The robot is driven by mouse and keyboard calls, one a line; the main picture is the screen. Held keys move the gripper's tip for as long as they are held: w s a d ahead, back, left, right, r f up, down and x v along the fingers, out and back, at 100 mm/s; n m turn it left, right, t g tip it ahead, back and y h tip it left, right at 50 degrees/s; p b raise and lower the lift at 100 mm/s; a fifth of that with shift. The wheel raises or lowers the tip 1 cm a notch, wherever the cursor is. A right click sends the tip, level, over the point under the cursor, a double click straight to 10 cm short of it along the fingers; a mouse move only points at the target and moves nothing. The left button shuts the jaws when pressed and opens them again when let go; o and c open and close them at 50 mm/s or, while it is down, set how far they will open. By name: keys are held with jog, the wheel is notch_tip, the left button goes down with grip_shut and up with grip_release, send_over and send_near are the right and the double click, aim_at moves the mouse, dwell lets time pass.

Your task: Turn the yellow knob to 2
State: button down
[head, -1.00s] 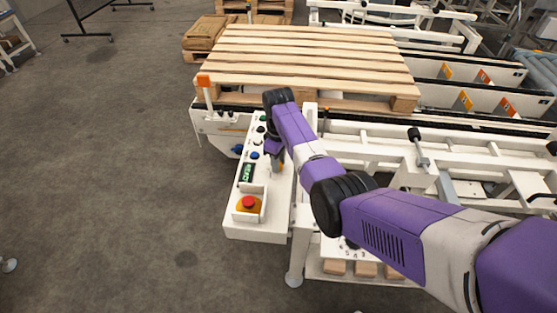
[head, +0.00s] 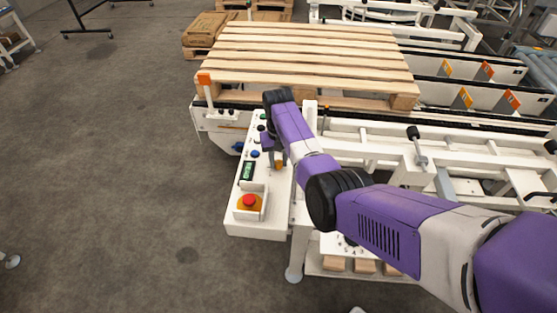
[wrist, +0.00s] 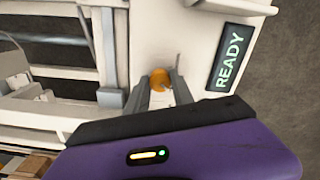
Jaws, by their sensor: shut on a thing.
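The yellow knob (wrist: 160,80) shows as a round orange-yellow piece on the white control panel (wrist: 205,40) in the wrist view. My gripper (wrist: 160,88) has its two grey fingers on either side of the knob and is shut on it. In the head view the knob (head: 279,164) is a small orange spot beside my gripper (head: 277,160), on the right part of the panel (head: 262,228). The knob's pointer and any number marks around it cannot be made out.
A green-lit display reading READY (wrist: 230,58) sits beside the knob. A red emergency stop button (head: 249,201) with low white guards is at the panel's near end. Several small buttons line the panel's far part. A wooden pallet (head: 310,60) lies on the conveyor behind.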

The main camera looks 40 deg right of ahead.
aim_at(278, 163)
jog(key=shift+m, duration=0.6)
jog(key=c, duration=1.1)
grip_release()
jog(key=shift+r, duration=0.1)
notch_tip(278, 163, up, 8)
jog(key=shift+f, duration=0.15)
